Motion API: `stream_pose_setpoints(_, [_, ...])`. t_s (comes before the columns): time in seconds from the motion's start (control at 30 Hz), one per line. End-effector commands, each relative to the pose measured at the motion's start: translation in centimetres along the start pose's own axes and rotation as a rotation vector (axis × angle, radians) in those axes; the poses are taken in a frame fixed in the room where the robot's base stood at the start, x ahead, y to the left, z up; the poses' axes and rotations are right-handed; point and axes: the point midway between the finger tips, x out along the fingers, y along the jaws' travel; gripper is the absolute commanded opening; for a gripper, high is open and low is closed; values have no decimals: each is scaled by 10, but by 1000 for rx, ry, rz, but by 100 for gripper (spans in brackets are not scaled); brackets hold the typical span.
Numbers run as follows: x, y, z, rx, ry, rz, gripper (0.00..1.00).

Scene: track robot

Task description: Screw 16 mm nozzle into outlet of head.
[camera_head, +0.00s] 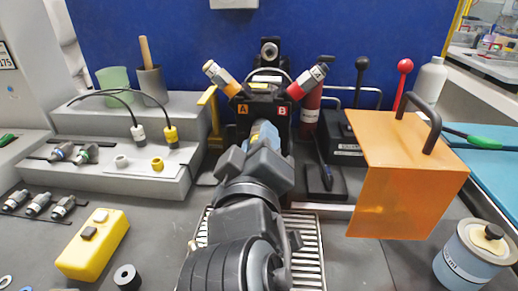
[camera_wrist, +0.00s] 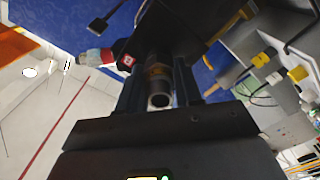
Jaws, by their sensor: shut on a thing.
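The head (camera_head: 262,108) is a black block at the back centre, with an orange A label and a red B label on its front. My gripper (camera_head: 264,145) is in front of it, and my arm hides the lower part. The gripper is shut on a nozzle, whose blue-grey body (camera_head: 265,132) shows between the jaws. In the wrist view the nozzle (camera_wrist: 159,92) is a metal cylinder with an open round end and a tan band, between the two dark fingers (camera_wrist: 158,88). The outlet is hidden, and I cannot tell whether the nozzle touches it. Its size marking is not readable.
Several metal fittings (camera_head: 38,204) lie at the left. A yellow box (camera_head: 93,244) sits at front left. Grey steps (camera_head: 120,178) carry cabled connectors (camera_head: 170,134). An orange guard (camera_head: 405,170) with a black handle stands at right. A blue-grey canister (camera_head: 470,258) stands front right.

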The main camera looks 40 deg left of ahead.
Motion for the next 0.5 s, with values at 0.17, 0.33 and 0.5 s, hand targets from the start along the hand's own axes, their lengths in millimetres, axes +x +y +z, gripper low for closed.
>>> stream_pose_setpoints(0.17, [0, -1, 2, 158, 0, 2, 0])
stream_pose_setpoints(0.33, [0, -2, 2, 315, 1, 1, 0])
stream_pose_setpoints(0.5, [0, -2, 2, 470, 0, 2, 0])
